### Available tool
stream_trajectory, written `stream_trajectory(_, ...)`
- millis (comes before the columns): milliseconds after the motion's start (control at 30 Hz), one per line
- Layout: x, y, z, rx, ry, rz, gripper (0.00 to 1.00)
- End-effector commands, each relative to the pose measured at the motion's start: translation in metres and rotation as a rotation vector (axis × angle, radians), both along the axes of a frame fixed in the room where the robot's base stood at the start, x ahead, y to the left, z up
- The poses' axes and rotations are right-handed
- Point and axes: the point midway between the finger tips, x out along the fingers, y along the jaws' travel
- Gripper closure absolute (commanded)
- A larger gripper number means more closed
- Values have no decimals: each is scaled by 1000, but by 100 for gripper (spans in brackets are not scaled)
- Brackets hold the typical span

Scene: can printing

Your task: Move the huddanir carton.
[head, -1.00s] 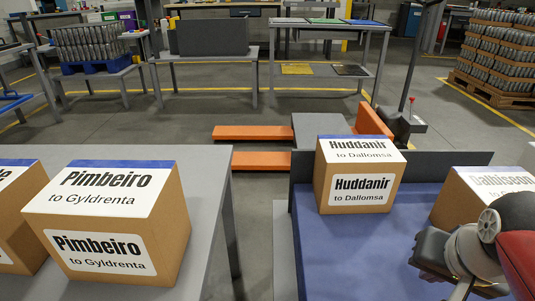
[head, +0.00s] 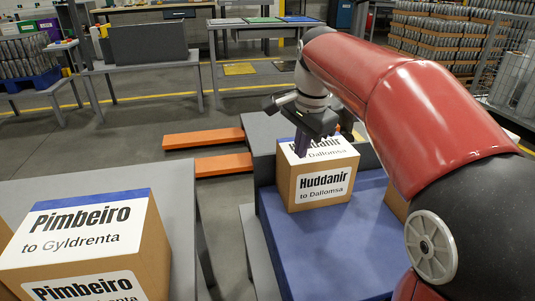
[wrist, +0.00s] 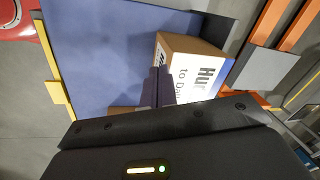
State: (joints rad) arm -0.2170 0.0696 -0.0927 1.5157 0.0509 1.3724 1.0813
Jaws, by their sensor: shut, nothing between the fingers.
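The huddanir carton (head: 322,188) is a brown box with white labels reading "Huddanir to Dallomsa". It stands upright on the blue surface, near its back end. My gripper (head: 302,152) points down at the carton's top, and its dark fingers cover part of the top label. In the wrist view, the shut fingers (wrist: 157,88) overlap the left part of the carton (wrist: 195,48). Nothing is held between them. I cannot tell whether the fingertips touch the carton.
A Pimbeiro carton (head: 90,240) stands on the grey table (head: 182,215) at left. Another brown carton (head: 397,204) is mostly hidden behind my red arm. The blue surface (head: 318,250) is bare in front of the huddanir carton. Orange forks (head: 204,139) lie behind.

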Motion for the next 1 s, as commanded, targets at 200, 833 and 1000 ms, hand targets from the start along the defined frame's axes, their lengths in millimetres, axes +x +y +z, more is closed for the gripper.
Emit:
stream_trajectory(200, 72, 48, 2, 9, 119, -303, 100)
stream_trajectory(833, 111, 91, -54, -17, 195, -561, 100)
stream_trajectory(1000, 110, 91, -91, -17, 195, -560, 100)
